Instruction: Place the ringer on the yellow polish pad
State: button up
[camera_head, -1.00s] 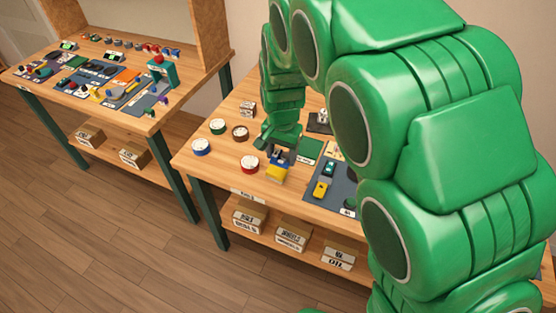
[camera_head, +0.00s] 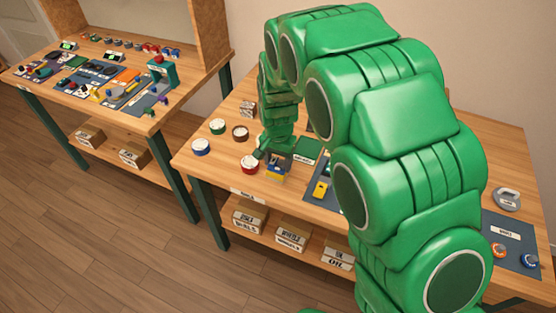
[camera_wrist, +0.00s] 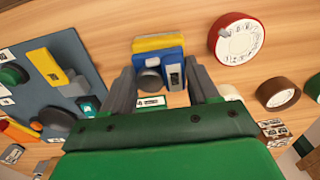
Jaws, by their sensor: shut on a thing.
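My gripper (camera_head: 276,156) is low over the near left part of the workbench. It is shut on a small blue thing with a grey round part, likely the ringer (camera_wrist: 172,53), which sits between the fingers in the wrist view. A yellow pad, likely the polish pad (camera_head: 275,175), shows right at the held thing, and its yellow edge (camera_wrist: 158,42) lies just beyond it in the wrist view. I cannot tell whether the ringer rests on the pad or hangs just above it. The fingers hide part of the ringer.
A red-rimmed dial (camera_head: 250,164) lies close left of the gripper, with blue (camera_head: 201,147), green (camera_head: 217,126) and brown (camera_head: 240,132) ones beyond. A green mat (camera_head: 307,150) and a blue-grey mat with a yellow part (camera_head: 320,189) lie to the right. Boxes stand on the shelf below.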

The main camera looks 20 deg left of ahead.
aim_at(279, 162)
jog(key=shift+f, duration=0.1)
jog(key=o, duration=1.2)
notch_tip(279, 162, up, 12)
jog(key=shift+d, duration=0.1)
